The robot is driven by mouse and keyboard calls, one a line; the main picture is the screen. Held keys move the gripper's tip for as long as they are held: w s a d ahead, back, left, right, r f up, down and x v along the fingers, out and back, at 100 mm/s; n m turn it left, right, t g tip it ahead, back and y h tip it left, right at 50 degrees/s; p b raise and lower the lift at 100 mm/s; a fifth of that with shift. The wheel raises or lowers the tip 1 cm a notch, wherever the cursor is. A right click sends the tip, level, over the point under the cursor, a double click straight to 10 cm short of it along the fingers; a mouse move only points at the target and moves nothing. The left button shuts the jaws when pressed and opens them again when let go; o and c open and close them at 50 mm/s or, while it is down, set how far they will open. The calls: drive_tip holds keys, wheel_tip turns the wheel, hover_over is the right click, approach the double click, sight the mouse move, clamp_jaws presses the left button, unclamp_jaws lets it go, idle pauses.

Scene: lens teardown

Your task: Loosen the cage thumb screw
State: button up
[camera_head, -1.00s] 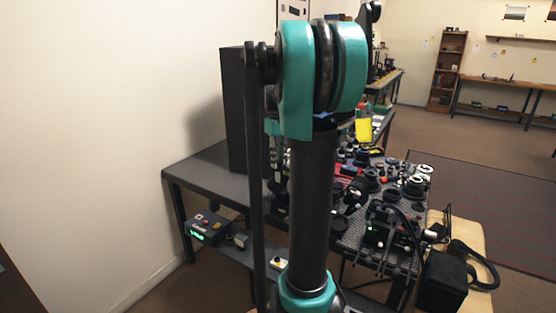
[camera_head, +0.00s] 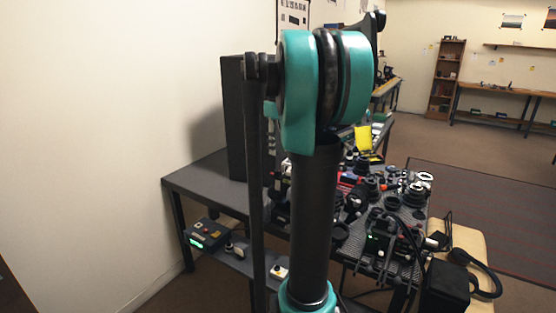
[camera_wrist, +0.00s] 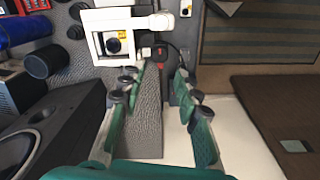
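My gripper (camera_wrist: 163,78) shows in the wrist view with its two fingers apart and nothing held between them. Beyond the fingertips, to the upper left, is a white square-framed device (camera_wrist: 96,20) with a dark round knob or lens (camera_wrist: 113,42) on its front. I cannot tell whether the cage thumb screw is part of this device; no screw is clearly recognisable. A small red item (camera_wrist: 160,53) lies just past the fingertips. In the head view my arm hides the gripper.
The head view shows a dark workbench (camera_head: 205,178) crowded with lens parts on its right half. A black box (camera_head: 445,285) stands at the front right. In the wrist view, dark cylinders (camera_wrist: 44,62) and a black speaker-like box (camera_wrist: 50,130) fill the left side.

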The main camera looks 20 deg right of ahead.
wheel_tip(320, 180, up, 4)
drive_tip(key=shift+f, duration=0.1)
drive_tip(key=shift+f, duration=0.1)
idle(0.4)
drive_tip(key=s+a+f+m+t, duration=0.1)
drive_tip(key=s+a+f, duration=0.4)
drive_tip(key=f, duration=0.5)
drive_tip(key=s+a+f+m+t, duration=0.1)
drive_tip(key=s+a+f+m, duration=0.1)
drive_tip(key=s+a+f, duration=0.3)
drive_tip(key=s+a+f+m+t, duration=0.1)
drive_tip(key=s+a+f, duration=0.4)
drive_tip(key=s+f, duration=0.7)
wheel_tip(320, 180, down, 4)
drive_tip(key=shift+t, duration=0.6)
drive_tip(key=shift+o, duration=0.5)
drive_tip(key=shift+w, duration=0.1)
